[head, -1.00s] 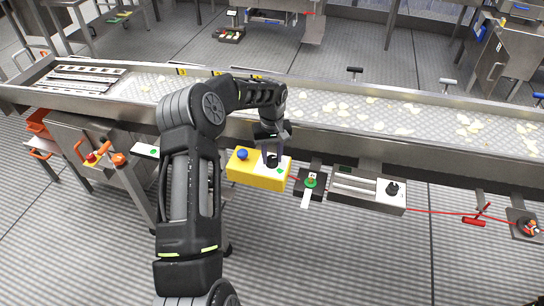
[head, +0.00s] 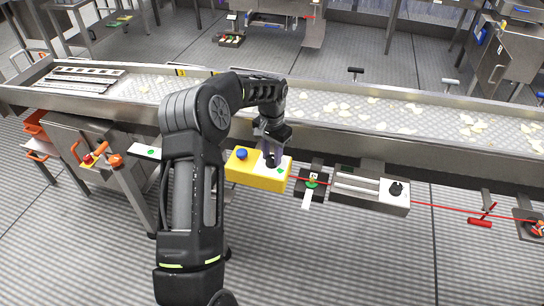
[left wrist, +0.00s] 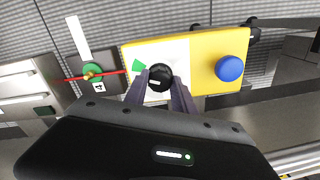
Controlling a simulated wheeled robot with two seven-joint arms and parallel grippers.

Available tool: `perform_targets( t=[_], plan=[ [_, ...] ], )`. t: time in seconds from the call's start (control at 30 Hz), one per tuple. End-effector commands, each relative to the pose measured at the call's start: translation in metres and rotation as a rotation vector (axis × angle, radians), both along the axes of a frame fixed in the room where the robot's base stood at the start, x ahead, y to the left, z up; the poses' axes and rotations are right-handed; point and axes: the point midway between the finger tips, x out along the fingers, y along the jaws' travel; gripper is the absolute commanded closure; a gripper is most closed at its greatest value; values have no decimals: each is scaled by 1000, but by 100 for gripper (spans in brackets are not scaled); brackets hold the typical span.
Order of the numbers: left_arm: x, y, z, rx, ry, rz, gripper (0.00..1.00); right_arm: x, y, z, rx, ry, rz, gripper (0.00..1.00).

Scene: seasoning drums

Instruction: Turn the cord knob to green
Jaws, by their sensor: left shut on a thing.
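The yellow box (head: 258,175) hangs on the near side of the conveyor. It has a blue button (head: 241,153) and a white plate with a green mark (head: 281,171). In the left wrist view, the black cord knob (left wrist: 160,76) sits on the white plate, with a short white line on its lower left. The green mark (left wrist: 138,65) lies up and left of the knob. My left gripper (head: 272,160) points down onto the plate. Its fingers (left wrist: 160,84) stand on both sides of the knob, shut on it, and hide part of it. My right gripper is not in view.
A red cord (head: 435,206) runs from the box to the right. A dark unit with a green ring and white tag (head: 311,183) and a grey box with another black knob (head: 396,189) stand right of it. The conveyor (head: 400,118) with pale pieces lies behind.

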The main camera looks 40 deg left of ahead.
Motion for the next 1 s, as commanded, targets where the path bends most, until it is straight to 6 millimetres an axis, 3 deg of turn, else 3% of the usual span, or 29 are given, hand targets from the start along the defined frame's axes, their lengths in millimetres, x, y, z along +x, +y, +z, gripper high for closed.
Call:
perform_targets(
  t=[0.3, 0.77, 0.8, 1.0],
  plan=[
    [0, 0, -1, 0, 1, -132, 100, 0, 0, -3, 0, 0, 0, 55],
    [-1, 0, -1, 0, 2, -150, 100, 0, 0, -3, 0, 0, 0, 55],
    [-1, 0, -1, 0, 2, -150, 67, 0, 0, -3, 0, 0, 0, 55],
    [0, 0, 0, 0, 2, -150, 51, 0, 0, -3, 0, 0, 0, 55]
  ],
)
